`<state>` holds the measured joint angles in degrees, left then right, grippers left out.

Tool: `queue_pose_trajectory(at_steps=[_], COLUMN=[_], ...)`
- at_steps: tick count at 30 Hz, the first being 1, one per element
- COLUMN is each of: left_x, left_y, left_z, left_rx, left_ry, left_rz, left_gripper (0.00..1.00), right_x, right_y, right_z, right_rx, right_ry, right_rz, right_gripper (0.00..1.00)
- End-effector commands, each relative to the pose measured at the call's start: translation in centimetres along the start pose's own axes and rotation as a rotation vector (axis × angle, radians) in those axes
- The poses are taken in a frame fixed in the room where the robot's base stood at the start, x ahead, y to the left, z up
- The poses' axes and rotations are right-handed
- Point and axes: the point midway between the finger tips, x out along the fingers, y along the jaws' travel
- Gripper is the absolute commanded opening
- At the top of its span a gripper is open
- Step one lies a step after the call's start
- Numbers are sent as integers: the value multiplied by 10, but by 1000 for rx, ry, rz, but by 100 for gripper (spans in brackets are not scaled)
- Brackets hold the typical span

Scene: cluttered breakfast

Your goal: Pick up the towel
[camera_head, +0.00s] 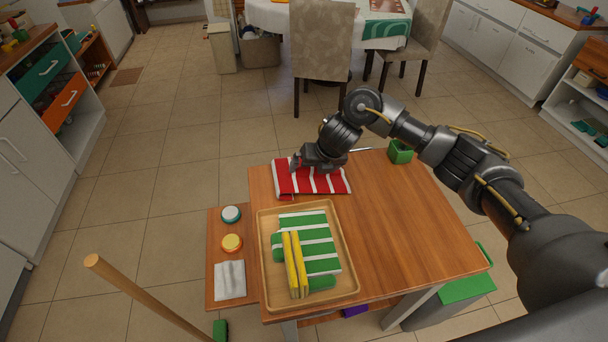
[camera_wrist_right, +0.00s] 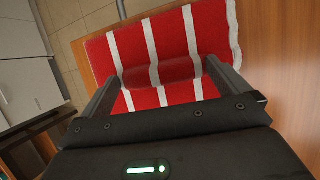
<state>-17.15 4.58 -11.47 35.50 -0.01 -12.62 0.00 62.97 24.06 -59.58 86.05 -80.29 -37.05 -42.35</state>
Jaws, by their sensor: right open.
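A red towel with white stripes (camera_head: 325,182) lies at the far left corner of the wooden table. My right gripper (camera_head: 298,164) is over the towel's far left part. In the right wrist view, my right gripper (camera_wrist_right: 163,72) is open, with its fingers spread to either side of a raised fold of the red towel (camera_wrist_right: 190,38). I cannot tell whether the fingers touch the cloth. A second striped cloth, green and white (camera_head: 318,248), lies in the wooden tray. My left gripper is not in view.
The wooden tray (camera_head: 352,270) also holds yellow items (camera_head: 291,262). A green box (camera_head: 400,152) stands at the table's far edge. The table's right half (camera_head: 410,215) is clear.

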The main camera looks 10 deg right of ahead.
Motion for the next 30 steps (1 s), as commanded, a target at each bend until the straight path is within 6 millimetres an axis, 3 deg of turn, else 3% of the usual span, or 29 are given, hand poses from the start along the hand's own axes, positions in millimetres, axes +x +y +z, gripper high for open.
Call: queue_pose_trajectory(at_steps=[2, 12, 23, 26, 30], left_x=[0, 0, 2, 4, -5], left_y=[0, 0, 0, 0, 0], left_z=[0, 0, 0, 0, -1], left_rx=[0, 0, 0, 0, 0], left_ry=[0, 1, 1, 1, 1], left_rz=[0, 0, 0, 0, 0], left_gripper=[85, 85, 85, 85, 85], right_x=[0, 0, -6, -15, -44], right_y=[0, 0, 1, 3, 16], right_z=[0, 0, 3, 7, 13], right_rx=[0, 0, 0, -2, -9], right_ry=[0, 0, -2, -4, -7], right_rz=[0, 0, 0, 0, 1], right_gripper=[100, 58, 58, 58, 58])
